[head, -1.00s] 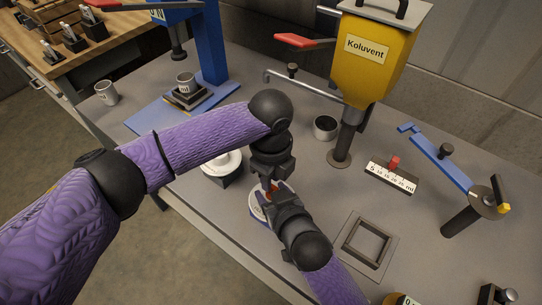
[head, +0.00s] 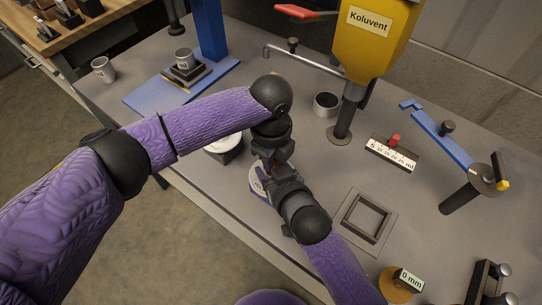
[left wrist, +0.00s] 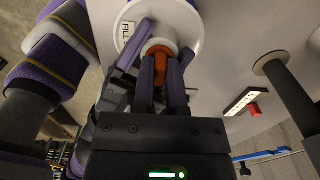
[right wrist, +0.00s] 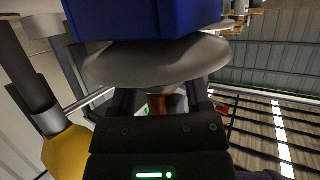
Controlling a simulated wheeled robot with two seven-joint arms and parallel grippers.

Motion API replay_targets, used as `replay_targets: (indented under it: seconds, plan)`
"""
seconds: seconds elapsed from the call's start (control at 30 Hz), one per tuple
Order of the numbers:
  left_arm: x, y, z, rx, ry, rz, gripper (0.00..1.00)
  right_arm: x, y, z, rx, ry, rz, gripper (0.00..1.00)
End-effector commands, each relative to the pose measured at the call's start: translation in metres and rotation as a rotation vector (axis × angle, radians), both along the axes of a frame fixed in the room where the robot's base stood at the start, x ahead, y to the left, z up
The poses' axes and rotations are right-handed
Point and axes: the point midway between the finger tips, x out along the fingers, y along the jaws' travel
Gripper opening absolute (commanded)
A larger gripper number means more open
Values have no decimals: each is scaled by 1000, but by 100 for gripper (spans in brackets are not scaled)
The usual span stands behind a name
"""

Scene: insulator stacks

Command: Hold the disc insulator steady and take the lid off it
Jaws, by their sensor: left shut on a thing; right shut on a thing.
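The white disc insulator (head: 257,182) stands near the front edge of the bench, partly hidden by my grippers. The left wrist view shows its round white disc (left wrist: 192,22) and an orange lid (left wrist: 160,62) on its middle. My left gripper (head: 271,160) is shut on the orange lid from above. My right gripper (head: 268,176) is shut low at the insulator's neck, just under the lid. In the right wrist view the pale disc (right wrist: 150,64) lies close to the fingers, with a blue block (right wrist: 140,20) beyond it. The exact finger contact there is partly hidden.
A second white piece on a dark stand (head: 228,152) is just left of my left gripper. A yellow Koluvent hopper (head: 368,45), a dark cup (head: 326,104), a scale block (head: 391,152) and a square frame (head: 366,222) stand behind and right. Bare bench lies between them.

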Motion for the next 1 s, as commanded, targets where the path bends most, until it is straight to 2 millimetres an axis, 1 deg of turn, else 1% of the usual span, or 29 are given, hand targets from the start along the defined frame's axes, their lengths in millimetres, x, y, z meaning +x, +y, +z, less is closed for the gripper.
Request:
replay_targets:
  seconds: [0.53,1.0]
  plan:
    - [0,0,1,0,0,0,0,0,0,0,0,1,0,0]
    - [0,0,16,0,0,1,0,0,0,-1,-1,2,0,0]
